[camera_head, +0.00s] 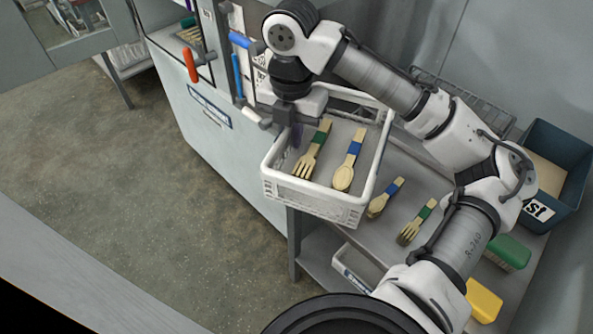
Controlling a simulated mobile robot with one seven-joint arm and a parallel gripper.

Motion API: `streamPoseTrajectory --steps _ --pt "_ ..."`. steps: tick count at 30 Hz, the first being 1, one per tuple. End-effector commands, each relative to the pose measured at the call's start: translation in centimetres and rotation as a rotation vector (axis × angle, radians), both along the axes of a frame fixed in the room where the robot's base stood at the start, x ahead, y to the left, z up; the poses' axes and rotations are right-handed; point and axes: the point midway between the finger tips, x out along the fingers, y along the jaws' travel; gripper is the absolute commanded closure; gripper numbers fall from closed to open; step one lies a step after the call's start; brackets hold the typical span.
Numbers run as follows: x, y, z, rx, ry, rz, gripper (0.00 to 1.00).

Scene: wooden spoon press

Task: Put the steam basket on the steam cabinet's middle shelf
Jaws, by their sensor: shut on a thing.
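The steam basket (312,203) is a white, open-topped crate in the middle of the head view. A wooden fork (312,152) with a green band and a wooden spoon (350,165) with a blue band lie inside it. My gripper (287,126) is at the basket's left rim, shut on it. The fingertips are partly hidden by the rim. The basket is over the left part of the grey bench; I cannot tell whether it touches the top. The steam cabinet (215,130) is to the left, with a labelled front. Its shelves are mostly hidden.
A wooden spoon (385,198) and fork (417,222) lie on the bench right of the basket. A dark blue bin (555,190), a green-topped brush (508,252) and a yellow block (484,300) are farther right. Red (190,66) and blue (240,41) handles project near the cabinet. The floor at left is clear.

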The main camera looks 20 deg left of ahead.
Motion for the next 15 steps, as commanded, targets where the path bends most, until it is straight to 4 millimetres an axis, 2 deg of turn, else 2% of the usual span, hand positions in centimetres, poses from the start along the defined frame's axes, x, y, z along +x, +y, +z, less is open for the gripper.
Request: streamPoseTrajectory --steps 3,6,9,15 --pt "-0.1 -0.1 -3.1 -0.002 0.002 -0.001 1.0" --pt "0.0 -0.1 -5.4 -0.002 0.0 -0.001 1.0" --pt "0.0 -0.1 -6.9 -0.001 0.0 -0.001 1.0" --pt "0.0 0.0 -8.7 -0.001 0.0 0.0 1.0"
